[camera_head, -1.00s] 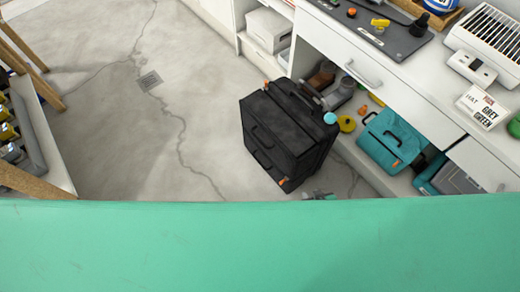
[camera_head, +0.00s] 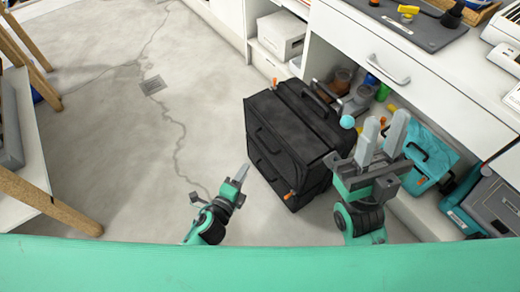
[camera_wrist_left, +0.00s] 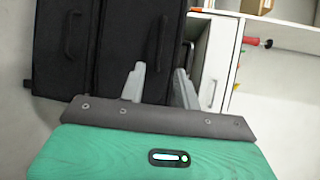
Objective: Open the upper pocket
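A black suitcase (camera_head: 300,120) stands on the floor beside the cabinet. Its front has an upper pocket (camera_head: 258,112) with a handle and a lower pocket (camera_head: 280,180) with a handle. Orange tags show at its edges. No opening is visible in the pockets. My left gripper (camera_head: 240,172) is in front of the lower part of the suitcase. In the left wrist view its fingers (camera_wrist_left: 158,82) are apart and empty, with black suitcase panels beyond them. My right gripper (camera_head: 385,135) is open and empty, right of the suitcase, fingers pointing up.
A white cabinet with a drawer (camera_head: 400,70) stands to the right. A teal bag (camera_head: 430,160) and other items lie under it. A turquoise ball-like item (camera_head: 347,121) is at the suitcase's right corner. Floor to the left is clear up to a wooden-legged table (camera_head: 45,200).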

